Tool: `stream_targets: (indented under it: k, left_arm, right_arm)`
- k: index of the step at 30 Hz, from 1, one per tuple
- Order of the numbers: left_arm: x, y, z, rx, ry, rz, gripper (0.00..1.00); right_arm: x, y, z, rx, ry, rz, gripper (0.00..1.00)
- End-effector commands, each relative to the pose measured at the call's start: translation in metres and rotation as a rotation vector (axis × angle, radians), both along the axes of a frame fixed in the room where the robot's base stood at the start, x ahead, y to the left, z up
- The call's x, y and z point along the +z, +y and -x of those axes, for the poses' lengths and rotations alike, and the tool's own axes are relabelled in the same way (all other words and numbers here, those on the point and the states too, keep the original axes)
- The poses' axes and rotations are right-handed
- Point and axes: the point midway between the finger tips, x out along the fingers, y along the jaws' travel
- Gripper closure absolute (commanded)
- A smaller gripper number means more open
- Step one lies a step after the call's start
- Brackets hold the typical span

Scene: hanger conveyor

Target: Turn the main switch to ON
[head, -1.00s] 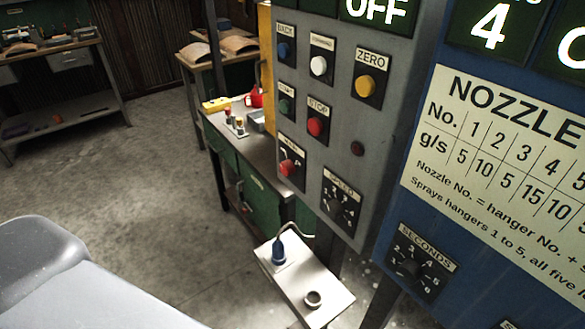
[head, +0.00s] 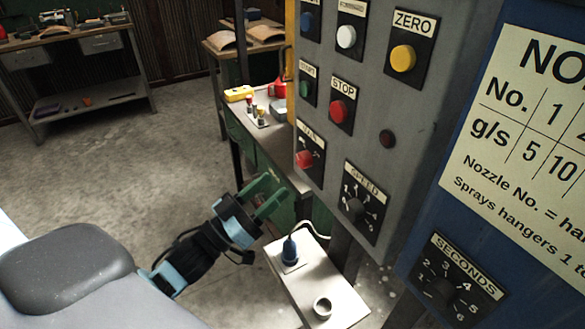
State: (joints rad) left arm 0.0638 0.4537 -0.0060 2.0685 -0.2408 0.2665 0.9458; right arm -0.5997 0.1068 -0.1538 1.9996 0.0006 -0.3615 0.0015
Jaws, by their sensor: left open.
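The main switch (head: 305,158) is a red rotary knob on a dark plate at the lower left of the grey control panel (head: 385,95). Its label is partly readable, and I cannot tell its exact setting. My left gripper (head: 268,196) is open and empty, with green fingers pointing up and right toward the panel. It is below and left of the switch, apart from it in the picture. My right gripper is not in view.
The panel also has a red STOP button (head: 341,111), a yellow ZERO button (head: 403,58) and a SPEED dial (head: 357,208). A SECONDS dial (head: 446,292) is on the blue panel.

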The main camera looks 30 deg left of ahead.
Motion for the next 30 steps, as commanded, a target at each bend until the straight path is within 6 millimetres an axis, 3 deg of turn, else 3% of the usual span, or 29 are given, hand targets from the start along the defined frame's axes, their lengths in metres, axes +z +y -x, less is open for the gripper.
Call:
stream_targets:
  k: [12,25,30]
  left_arm:
    - [0.025,-0.021,-0.050,0.002,-0.004,0.000,0.47]
    - [0.026,-0.024,-0.058,0.002,0.001,-0.001,0.47]
    - [0.026,-0.024,-0.058,0.002,0.001,-0.001,0.68]
  right_arm:
    - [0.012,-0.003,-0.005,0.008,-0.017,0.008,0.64]
    - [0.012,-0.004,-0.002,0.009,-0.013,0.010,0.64]
    - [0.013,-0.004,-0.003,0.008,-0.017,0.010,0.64]
